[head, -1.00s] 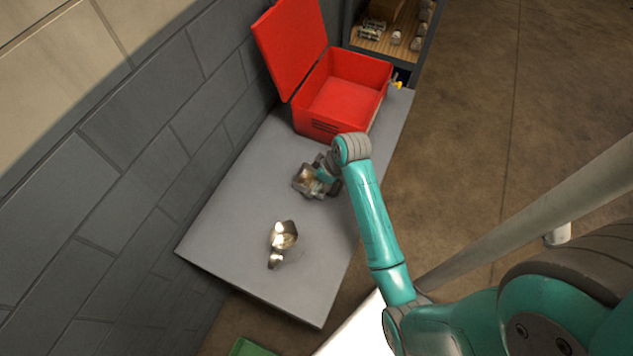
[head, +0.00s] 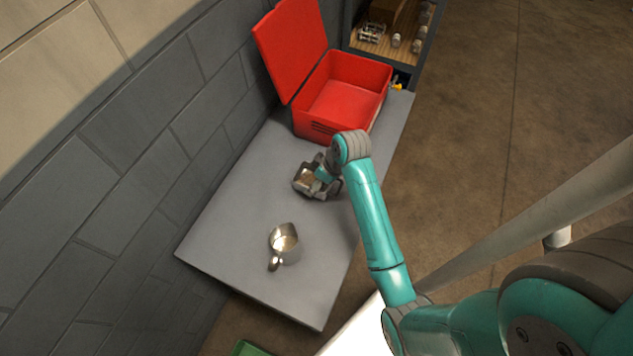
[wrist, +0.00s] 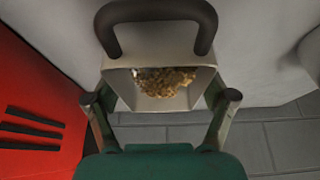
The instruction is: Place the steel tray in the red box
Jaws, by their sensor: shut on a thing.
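The steel tray (head: 303,181) is a small grey open vessel with brownish contents, on or just above the grey table, in front of the red box. In the wrist view the tray (wrist: 122,99) shows its square opening, golden-brown bits inside and a dark curved handle. My gripper (head: 322,178) is shut on the tray, with one finger at each side in the wrist view (wrist: 160,104). The red box (head: 318,127) stands open and looks empty at the table's far end, its lid leaning back on the left. Its side also shows at left in the wrist view (wrist: 35,110).
A shiny metal jug (head: 283,243) stands on the near part of the grey table (head: 235,215). A block wall (head: 150,180) runs along the left. A shelf (head: 385,45) with several small items is behind the box. Table between jug and tray is clear.

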